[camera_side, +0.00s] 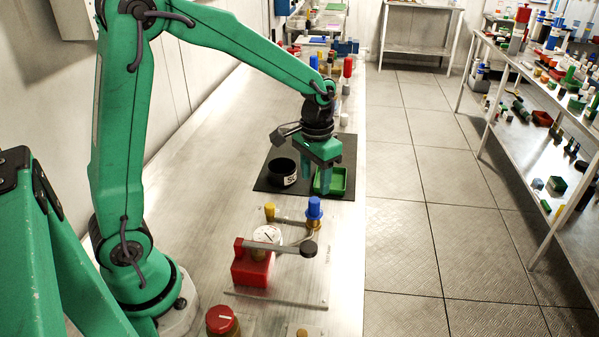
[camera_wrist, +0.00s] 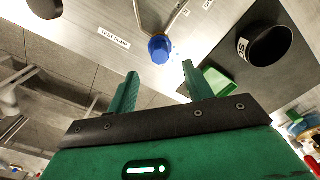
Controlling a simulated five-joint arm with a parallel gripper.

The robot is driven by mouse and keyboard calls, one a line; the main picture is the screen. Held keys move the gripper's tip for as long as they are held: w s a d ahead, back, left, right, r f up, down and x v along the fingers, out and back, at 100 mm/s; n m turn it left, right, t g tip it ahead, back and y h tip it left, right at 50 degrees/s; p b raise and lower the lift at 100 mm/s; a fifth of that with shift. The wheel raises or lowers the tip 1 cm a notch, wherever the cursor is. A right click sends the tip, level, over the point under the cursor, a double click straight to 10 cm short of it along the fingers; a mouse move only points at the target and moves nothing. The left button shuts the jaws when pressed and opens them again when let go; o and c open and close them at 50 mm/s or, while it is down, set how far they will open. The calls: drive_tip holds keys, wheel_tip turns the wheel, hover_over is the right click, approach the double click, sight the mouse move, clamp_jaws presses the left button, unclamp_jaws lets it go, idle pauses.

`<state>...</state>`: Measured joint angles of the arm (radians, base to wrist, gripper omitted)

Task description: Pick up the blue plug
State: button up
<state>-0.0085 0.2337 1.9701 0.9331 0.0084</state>
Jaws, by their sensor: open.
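The blue plug (camera_side: 314,208) stands upright on a brass-coloured fitting at the far right corner of a metal plate on the bench. In the wrist view the blue plug (camera_wrist: 160,48) shows just beyond the gap between my fingertips. My gripper (camera_side: 322,190) is open and empty, pointing down over the black mat, behind the plug in the side view. In the wrist view my gripper (camera_wrist: 160,69) shows both green fingers spread apart, with nothing between them.
A black round cup (camera_side: 283,173) and a green tray (camera_side: 338,182) sit on the black mat (camera_side: 262,183). A red block with a lever (camera_side: 252,266), a white gauge (camera_side: 267,238) and a yellow cap (camera_side: 269,210) are on the plate near the plug. The bench's right edge is close.

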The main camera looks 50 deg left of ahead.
sight(315, 200)
drive_tip(key=shift+w+f, duration=0.1)
drive_tip(key=shift+f, duration=0.1)
drive_tip(key=shift+f, duration=1.2)
drive_tip(key=shift+f, duration=0.1)
drive_tip(key=shift+f, duration=2.5)
clamp_jaws()
